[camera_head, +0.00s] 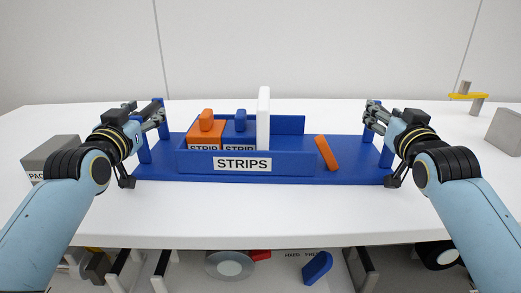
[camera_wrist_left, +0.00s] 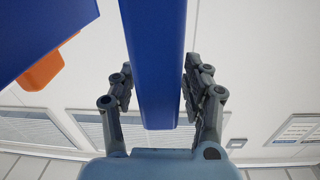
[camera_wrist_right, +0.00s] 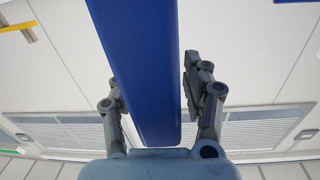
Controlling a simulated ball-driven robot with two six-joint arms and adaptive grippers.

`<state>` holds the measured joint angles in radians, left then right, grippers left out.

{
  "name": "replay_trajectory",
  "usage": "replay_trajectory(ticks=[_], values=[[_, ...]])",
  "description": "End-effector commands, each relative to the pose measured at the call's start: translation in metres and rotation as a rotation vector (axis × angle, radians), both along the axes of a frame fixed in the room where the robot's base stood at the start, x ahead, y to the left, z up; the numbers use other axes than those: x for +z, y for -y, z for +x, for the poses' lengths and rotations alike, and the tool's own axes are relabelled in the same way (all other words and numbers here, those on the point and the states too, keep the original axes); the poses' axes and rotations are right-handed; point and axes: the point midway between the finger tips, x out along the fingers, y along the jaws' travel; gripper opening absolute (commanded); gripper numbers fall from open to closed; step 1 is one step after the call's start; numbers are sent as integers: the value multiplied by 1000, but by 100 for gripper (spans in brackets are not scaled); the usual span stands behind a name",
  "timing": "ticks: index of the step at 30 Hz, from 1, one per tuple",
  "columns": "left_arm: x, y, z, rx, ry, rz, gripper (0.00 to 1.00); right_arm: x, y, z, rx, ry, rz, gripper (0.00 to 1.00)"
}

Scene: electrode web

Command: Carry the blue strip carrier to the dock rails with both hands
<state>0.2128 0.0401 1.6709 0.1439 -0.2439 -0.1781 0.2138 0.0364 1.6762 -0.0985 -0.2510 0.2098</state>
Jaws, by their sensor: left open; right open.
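The blue strip carrier (camera_head: 355,172) lies level on the white table, with a bin labelled STRIPS (camera_head: 290,165) on its base. The bin holds an orange block (camera_head: 205,135), a blue block and an upright white slab (camera_head: 263,115). An orange piece (camera_head: 327,153) leans on the base right of the bin. My left gripper (camera_head: 154,113) is open at the carrier's left end; in the left wrist view a blue bar (camera_wrist_left: 155,70) lies between its fingers. My right gripper (camera_head: 375,115) is open at the right end, a blue bar (camera_wrist_right: 140,70) between its fingers. I cannot make out dock rails.
A grey box (camera_head: 55,153) stands at the table's left, partly hidden by my left arm. A yellow piece on a grey post (camera_head: 468,97) and another grey box (camera_head: 506,131) stand at the right. Loose parts lie below the table's front edge. The table behind the carrier looks clear.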

Motion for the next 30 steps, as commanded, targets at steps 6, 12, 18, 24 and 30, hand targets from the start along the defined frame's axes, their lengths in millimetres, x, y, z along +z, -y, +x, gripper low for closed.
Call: replay_trajectory(ticks=[6,12,18,24,30], values=[[0,0,0,0,0,0,28,0,0,0,0,0,0,28],[0,0,0,0,0,0,2,0,0,0,0,0,0,2],[0,0,0,0,0,1,0,0,0,0,0,0,0,0],[0,0,0,0,0,1,0,0,0,0,0,0,0,0],[7,0,0,0,10,1,0,7,0,0,0,10,0,0]])
